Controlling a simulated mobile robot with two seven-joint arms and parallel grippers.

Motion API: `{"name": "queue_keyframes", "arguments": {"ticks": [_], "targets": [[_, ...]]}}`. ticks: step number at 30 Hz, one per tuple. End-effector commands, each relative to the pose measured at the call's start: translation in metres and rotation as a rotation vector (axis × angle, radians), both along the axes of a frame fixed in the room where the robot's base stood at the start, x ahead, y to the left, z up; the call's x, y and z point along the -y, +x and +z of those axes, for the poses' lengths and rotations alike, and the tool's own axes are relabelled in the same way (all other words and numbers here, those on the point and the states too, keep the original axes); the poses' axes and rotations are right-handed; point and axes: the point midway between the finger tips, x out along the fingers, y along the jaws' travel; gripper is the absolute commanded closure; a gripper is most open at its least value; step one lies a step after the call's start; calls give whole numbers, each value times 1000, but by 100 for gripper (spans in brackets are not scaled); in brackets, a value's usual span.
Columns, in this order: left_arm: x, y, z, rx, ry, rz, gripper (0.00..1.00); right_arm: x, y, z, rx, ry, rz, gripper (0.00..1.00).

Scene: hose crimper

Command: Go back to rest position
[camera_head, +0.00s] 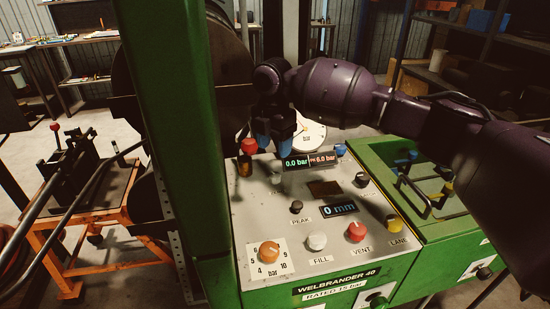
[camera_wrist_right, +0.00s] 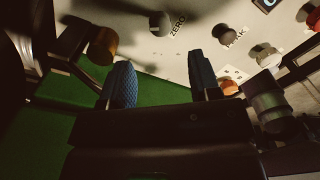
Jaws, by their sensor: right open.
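My right gripper (camera_head: 273,138) hangs over the back left of the grey control panel (camera_head: 270,214), its arm reaching in from the right. Its two blue fingers point down and are apart. In the right wrist view the gripper (camera_wrist_right: 161,80) is open, with nothing between the blue pads. The panel's pale top (camera_wrist_right: 185,58) and green side lie beyond the fingers, near the ZERO label. I cannot tell whether the fingertips touch the panel. My left gripper is not in view.
A green post (camera_head: 175,120) rises at left. An orange cart (camera_head: 100,210) stands beyond it.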

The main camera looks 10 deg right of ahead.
Motion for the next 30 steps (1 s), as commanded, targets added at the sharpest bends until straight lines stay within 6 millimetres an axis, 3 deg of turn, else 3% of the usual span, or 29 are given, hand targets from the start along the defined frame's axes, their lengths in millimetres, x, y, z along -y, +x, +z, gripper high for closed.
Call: {"name": "queue_keyframes", "arguments": {"ticks": [4,18,20,27,30], "targets": [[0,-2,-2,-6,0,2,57,0,0,13,-1,1,0,43],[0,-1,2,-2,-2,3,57,0,0,23,4,0,0,43],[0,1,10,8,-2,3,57,0,-1,35,14,0,0,43],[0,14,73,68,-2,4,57,0,-8,123,76,1,0,43],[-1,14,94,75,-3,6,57,0,-10,152,89,0,0,43]]}}
